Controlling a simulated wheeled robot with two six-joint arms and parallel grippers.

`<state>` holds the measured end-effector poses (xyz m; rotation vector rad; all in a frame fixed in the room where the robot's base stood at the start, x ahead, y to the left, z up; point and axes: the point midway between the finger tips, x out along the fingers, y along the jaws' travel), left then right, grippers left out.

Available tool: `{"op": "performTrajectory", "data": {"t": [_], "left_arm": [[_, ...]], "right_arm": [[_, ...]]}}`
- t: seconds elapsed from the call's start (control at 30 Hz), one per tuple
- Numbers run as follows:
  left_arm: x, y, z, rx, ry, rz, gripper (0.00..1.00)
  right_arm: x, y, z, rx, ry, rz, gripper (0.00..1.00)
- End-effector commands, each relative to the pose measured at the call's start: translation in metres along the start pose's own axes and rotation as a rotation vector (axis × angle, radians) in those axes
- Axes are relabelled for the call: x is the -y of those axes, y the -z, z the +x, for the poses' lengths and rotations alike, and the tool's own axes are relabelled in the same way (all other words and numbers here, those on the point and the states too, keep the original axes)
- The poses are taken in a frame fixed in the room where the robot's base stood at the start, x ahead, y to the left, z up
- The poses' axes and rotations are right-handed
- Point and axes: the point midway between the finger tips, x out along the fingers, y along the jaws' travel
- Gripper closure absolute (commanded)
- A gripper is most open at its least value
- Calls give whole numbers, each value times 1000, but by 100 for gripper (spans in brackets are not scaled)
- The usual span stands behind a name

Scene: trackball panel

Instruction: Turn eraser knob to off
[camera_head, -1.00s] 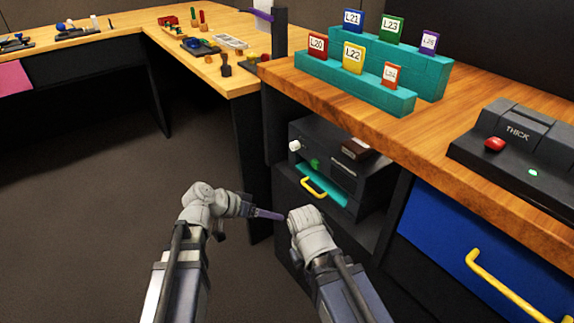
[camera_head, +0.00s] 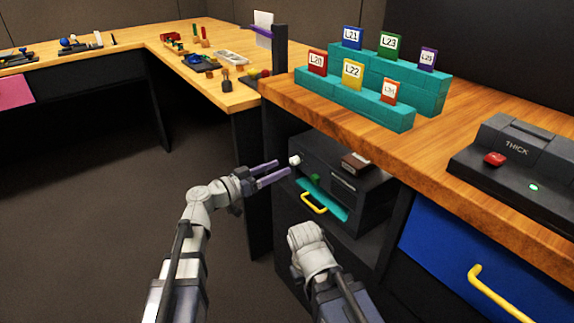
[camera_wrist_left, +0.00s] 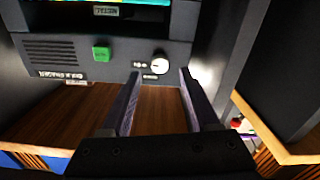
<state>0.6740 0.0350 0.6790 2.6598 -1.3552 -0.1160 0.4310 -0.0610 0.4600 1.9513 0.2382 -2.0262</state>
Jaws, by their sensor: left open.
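The eraser is a dark box (camera_head: 318,160) on the shelf under the wooden counter. Its white round knob (camera_head: 295,160) is at the left of its front, and a green button (camera_head: 315,177) is beside it. My left gripper (camera_head: 282,168) is open, its two purple fingers pointing at the knob. In the left wrist view the white knob (camera_wrist_left: 159,63) lies between and just beyond the fingertips, with a small dark mark on its face. The fingers appear apart from it. The green button (camera_wrist_left: 101,53) is left of the fingers there. My right gripper is hidden beyond its grey wrist.
A teal tray with a yellow handle (camera_head: 314,203) is below the box front. The counter (camera_head: 440,128) overhangs the box and carries teal steps with labelled cards. A dark wall stands close to the right of the knob in the left wrist view.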

Motion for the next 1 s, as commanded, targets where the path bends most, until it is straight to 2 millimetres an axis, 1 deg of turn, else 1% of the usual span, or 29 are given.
{"op": "performTrajectory", "data": {"t": [0.03,0.1,0.3,0.43,0.67,1.0], "left_arm": [[1,0,10,1,-2,0,38],[0,0,20,1,-3,0,38],[0,0,37,1,-1,0,38],[0,0,40,1,0,0,38],[0,0,40,1,0,0,38],[0,0,40,1,0,0,77]], "right_arm": [[0,0,0,0,0,0,100],[0,0,0,0,0,0,100],[0,0,0,0,0,0,100],[0,0,0,0,0,0,100],[0,0,0,0,0,0,100],[0,0,0,0,0,0,100]]}}
